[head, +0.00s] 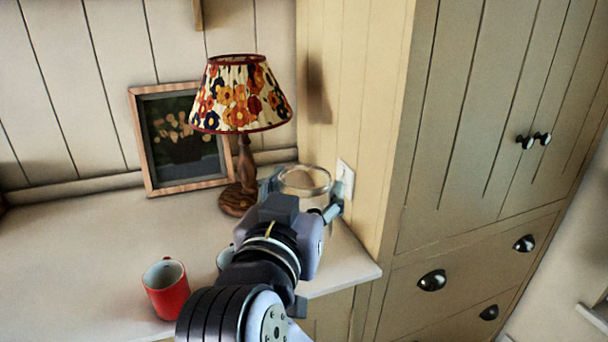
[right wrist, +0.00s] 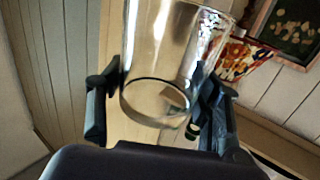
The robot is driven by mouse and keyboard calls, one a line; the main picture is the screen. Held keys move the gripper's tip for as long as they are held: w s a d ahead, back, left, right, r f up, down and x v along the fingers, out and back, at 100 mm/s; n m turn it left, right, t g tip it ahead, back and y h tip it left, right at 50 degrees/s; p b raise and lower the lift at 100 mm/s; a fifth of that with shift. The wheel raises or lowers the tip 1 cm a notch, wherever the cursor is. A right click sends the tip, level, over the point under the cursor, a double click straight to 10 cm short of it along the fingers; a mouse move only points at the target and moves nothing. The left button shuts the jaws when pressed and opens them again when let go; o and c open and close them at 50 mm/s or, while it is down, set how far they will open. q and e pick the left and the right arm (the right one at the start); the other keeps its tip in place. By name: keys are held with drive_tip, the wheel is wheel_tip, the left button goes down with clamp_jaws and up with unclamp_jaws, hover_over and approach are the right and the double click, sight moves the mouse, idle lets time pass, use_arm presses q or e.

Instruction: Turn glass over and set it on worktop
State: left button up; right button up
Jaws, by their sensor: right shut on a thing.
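A clear glass (head: 305,181) shows in the head view just beyond my right gripper (head: 302,196), near the right end of the worktop (head: 90,246). In the right wrist view my right gripper (right wrist: 160,98) has one finger on each side of the glass (right wrist: 165,55) and is shut on it. A round rim faces up in the head view; I cannot tell whether it is the mouth or the base. The lower part of the glass is hidden behind the gripper, so its gap to the worktop cannot be told. My left gripper is not in view.
A lamp (head: 240,100) with a floral shade stands close left of the glass, before a framed picture (head: 183,140). A tall cupboard (head: 360,110) closes the right side. The left worktop is clear.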

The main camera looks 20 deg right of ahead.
sight(305, 205)
drive_tip(key=shift+s+a+r, duration=0.2)
drive_tip(key=shift+s+r, duration=0.05)
drive_tip(key=shift+s, duration=0.35)
drive_tip(key=shift+s+a+r, duration=0.15)
drive_tip(key=shift+s+r, duration=0.05)
drive_tip(key=shift+s, duration=0.35)
drive_tip(key=n+p, duration=0.6)
drive_tip(key=p, duration=0.1)
drive_tip(key=shift+r, duration=0.25)
drive_tip(key=shift+f, duration=0.15)
drive_tip(key=shift+f+n, duration=0.15)
drive_tip(key=shift+n, duration=0.15)
drive_tip(key=shift+w, duration=0.1)
